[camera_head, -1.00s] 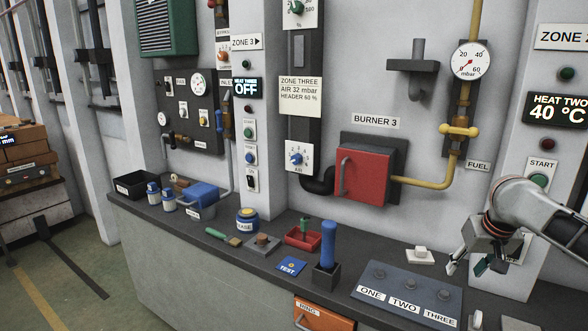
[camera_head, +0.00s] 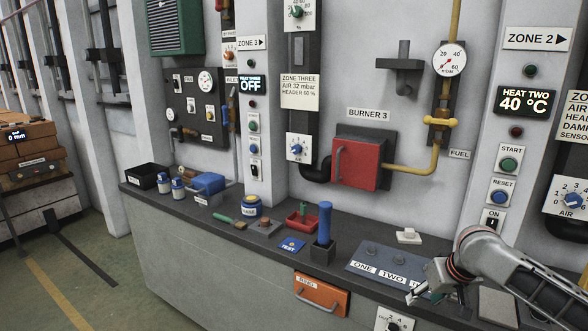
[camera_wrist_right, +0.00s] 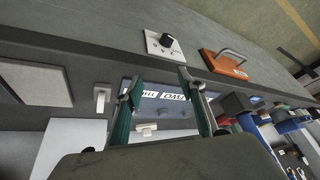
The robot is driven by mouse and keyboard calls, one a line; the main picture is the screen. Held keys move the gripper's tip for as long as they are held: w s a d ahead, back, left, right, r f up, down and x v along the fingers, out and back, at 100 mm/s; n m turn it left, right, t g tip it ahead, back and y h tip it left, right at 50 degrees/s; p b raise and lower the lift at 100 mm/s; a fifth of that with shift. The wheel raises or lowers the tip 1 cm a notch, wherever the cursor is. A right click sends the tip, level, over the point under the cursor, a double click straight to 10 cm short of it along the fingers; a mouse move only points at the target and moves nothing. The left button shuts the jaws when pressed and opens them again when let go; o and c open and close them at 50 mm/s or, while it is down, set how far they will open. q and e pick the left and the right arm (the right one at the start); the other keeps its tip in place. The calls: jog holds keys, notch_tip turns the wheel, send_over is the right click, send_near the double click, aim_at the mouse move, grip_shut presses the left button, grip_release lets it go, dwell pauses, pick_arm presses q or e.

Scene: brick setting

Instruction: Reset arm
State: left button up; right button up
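My right arm (camera_head: 500,268) comes in from the lower right in the head view, bent down over the bench. Its gripper (camera_head: 425,294) hangs over the near part of the grey-blue plate marked ONE, TWO, THREE (camera_head: 360,268) and hides part of it. In the right wrist view the two fingers of the right gripper (camera_wrist_right: 158,84) are spread apart with nothing between them. The plate lettering (camera_wrist_right: 165,95) shows beyond the gap. My left arm and gripper are not in view.
The dark bench (camera_head: 270,257) carries a blue-handled tool in a black holder (camera_head: 324,228), a red tray (camera_head: 301,218) and a white switch (camera_head: 408,236). The orange drawer (camera_head: 320,294) is on the bench front. Red burner box (camera_head: 360,165) stands out from the wall.

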jog(key=s+a+f+n+t+y, duration=0.1)
jog(key=s+a+f+n+y, duration=0.1)
jog(key=s+a+f, duration=0.45)
jog(key=s+a+f+n+t+y, duration=0.15)
jog(key=s+a+f, duration=0.25)
jog(key=a+f, duration=0.6)
jog(key=s+d+f+t+h, duration=0.1)
jog(key=s+f, duration=0.2)
jog(key=s, duration=0.6)
jog(key=s+d+f+t+h, duration=0.1)
jog(key=s+d+f+t, duration=0.1)
jog(key=s, duration=0.8)
jog(key=shift+d+f, duration=0.2)
jog(key=shift+f, duration=0.6)
jog(key=shift+n, duration=0.25)
